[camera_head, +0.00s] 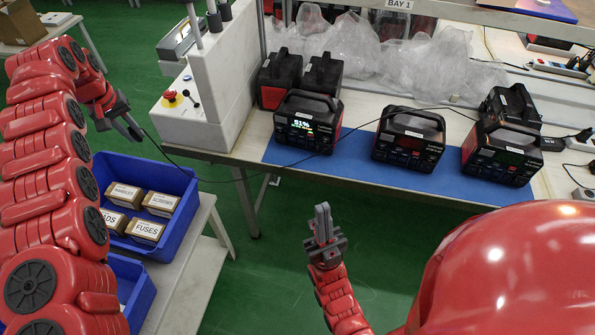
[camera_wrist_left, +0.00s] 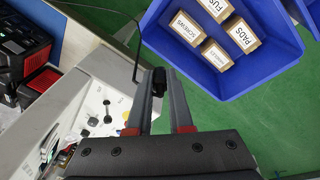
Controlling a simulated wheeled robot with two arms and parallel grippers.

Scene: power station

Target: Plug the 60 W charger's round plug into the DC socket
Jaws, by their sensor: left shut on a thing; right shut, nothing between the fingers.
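My left gripper (camera_head: 134,127) is shut on a small black plug (camera_wrist_left: 159,82) at the end of a thin black cable. In the left wrist view the plug sits between the fingertips, above the floor and beside the blue bin. The cable (camera_head: 240,180) sags across to the right, over the blue mat and towards the far right bench. A power station (camera_head: 308,122) with a lit display reading about 91% stands at the mat's left. Others stand at the mat's middle (camera_head: 408,140) and right (camera_head: 502,152). I cannot make out the DC socket. My right gripper (camera_head: 322,225) is shut and empty, in front of the bench.
A blue bin (camera_head: 185,184) with labelled boxes stands on a low table at left. A grey machine (camera_head: 225,75) with a red button stands between it and the mat (camera_head: 352,158). More power stations (camera_head: 280,78) and clear plastic bags (camera_head: 350,45) are behind. Mat space between stations is free.

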